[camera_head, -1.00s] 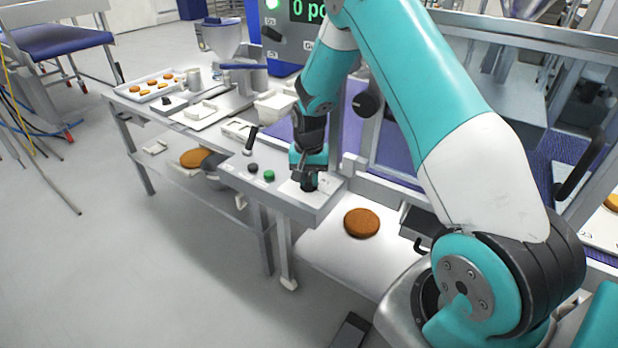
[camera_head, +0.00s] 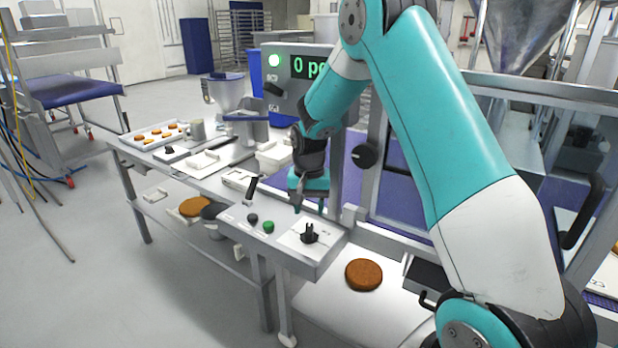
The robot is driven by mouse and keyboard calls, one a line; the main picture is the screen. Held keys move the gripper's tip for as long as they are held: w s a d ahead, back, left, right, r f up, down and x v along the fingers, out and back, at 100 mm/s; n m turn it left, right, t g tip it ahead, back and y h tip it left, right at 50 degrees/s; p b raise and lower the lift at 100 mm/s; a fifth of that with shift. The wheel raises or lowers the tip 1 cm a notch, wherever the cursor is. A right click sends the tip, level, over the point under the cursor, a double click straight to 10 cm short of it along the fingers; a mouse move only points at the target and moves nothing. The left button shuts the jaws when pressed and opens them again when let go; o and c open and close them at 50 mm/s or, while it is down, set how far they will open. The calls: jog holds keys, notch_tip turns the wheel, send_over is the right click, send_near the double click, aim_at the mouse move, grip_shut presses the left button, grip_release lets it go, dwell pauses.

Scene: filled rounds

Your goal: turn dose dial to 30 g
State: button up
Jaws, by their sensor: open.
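A black knob, which looks like the dose dial (camera_head: 310,234), stands on a white plate at the right end of the grey control panel (camera_head: 322,262). The marks on the plate are too small to read. My gripper (camera_head: 311,207) is open and empty, pointing down above and just behind the dial, apart from it. My teal and white arm comes in from the right.
A green button (camera_head: 268,227), a black button (camera_head: 252,219) and a black lever (camera_head: 251,189) stand left of the dial. A brown round (camera_head: 364,274) lies on the white surface below the panel.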

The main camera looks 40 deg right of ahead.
aim_at(309, 228)
notch_tip(309, 228, up, 10)
jog(key=b, duration=0.1)
jog(key=shift+r, duration=0.15)
dwell(0.5)
jog(key=s+a+r+n+y, duration=0.1)
jog(key=s+a+r+n, duration=0.25)
jog(key=s+a, duration=0.45)
jog(key=s+a+r+n+y, duration=0.1)
jog(key=s+a+r+n, duration=0.1)
jog(key=s+a+n, duration=0.55)
jog(key=s+a+n+y, duration=0.2)
jog(key=s+a+n, duration=0.2)
jog(key=s+a, duration=0.4)
jog(key=s, duration=0.4)
jog(key=shift+s+a+f, duration=0.25)
jog(key=shift+s+a, duration=0.05)
jog(key=shift+s, duration=0.1)
jog(key=shift+s, duration=0.1)
